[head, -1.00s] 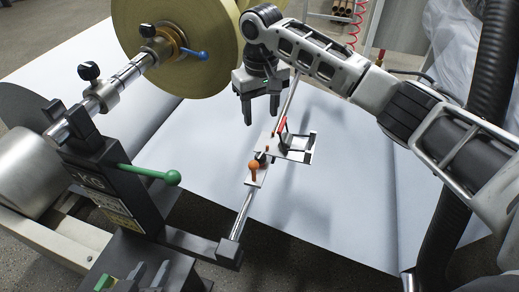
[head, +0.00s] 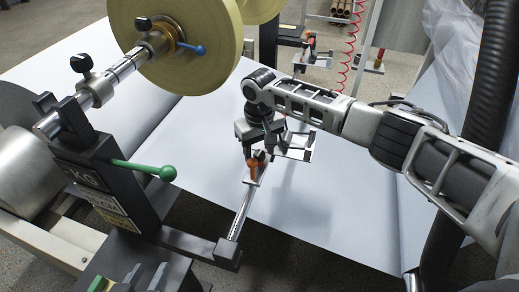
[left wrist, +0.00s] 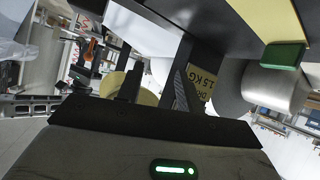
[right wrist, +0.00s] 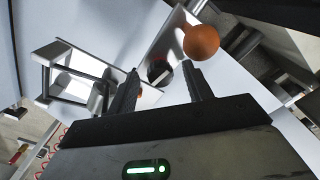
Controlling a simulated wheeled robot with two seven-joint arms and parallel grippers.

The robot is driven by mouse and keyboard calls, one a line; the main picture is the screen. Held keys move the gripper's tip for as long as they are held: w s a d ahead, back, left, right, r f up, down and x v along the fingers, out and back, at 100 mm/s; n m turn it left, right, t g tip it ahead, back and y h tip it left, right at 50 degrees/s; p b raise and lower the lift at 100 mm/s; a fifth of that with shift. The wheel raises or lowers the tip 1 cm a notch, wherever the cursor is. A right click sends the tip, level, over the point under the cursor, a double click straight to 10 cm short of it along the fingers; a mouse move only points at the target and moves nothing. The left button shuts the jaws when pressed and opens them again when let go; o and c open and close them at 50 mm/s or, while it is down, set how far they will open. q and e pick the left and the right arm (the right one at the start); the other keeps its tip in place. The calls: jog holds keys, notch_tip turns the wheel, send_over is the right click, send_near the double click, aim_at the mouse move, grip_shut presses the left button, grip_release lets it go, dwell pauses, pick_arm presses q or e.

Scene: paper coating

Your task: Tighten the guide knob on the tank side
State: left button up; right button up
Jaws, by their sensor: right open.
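An orange ball knob (head: 252,169) stands on the guide bracket on a steel rod (head: 242,212). My right gripper (head: 256,150) is over the bracket from above, just behind the orange knob. The orange knob (right wrist: 201,41) is outside the right finger. My left gripper (left wrist: 157,82) is open and empty in the left wrist view, outside the head view.
A green-tipped lever (head: 168,173) sticks out from the black stand on the left. A yellow roll (head: 190,50) and a blue-tipped lever (head: 200,50) are above. A small metal frame (head: 298,146) adjoins the bracket. White paper (head: 330,200) spreads below.

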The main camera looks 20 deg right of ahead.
jog(key=c, duration=1)
jog(key=shift+o, duration=0.2)
